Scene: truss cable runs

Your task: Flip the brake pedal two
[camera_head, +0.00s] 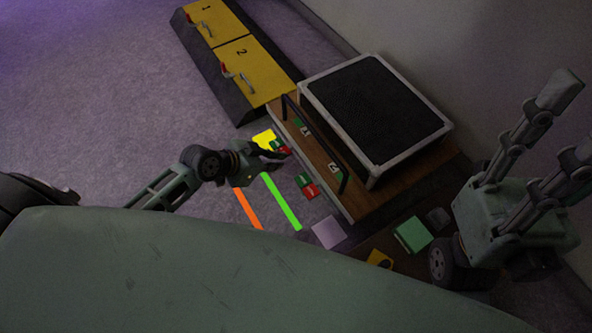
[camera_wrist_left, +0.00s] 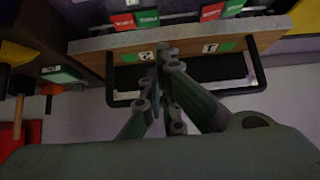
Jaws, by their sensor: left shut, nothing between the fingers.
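A low wooden cart (camera_head: 322,160) carries green number tags 1 (camera_head: 302,127) and 2 (camera_head: 333,167) on its front. Below tag 2 is a red-and-green pedal (camera_head: 307,185), which I take as brake pedal two; it shows at the top left in the left wrist view (camera_wrist_left: 135,19). A second red-and-green pedal (camera_wrist_left: 223,10) is by tag 1. My left gripper (camera_head: 284,153) is shut and empty, near the pedal by tag 1; its fingertips (camera_wrist_left: 165,55) overlap the cart front beside tag 2. My right gripper (camera_head: 572,125) is at the right, fingers apart, away from the pedals.
A black bar handle (camera_head: 314,150) runs along the cart front. A black grille panel (camera_head: 375,115) in a light frame tops the cart. A yellow-topped box (camera_head: 245,72) marked 1 and 2 stands behind. Green (camera_head: 280,203) and orange (camera_head: 247,209) strips mark the floor.

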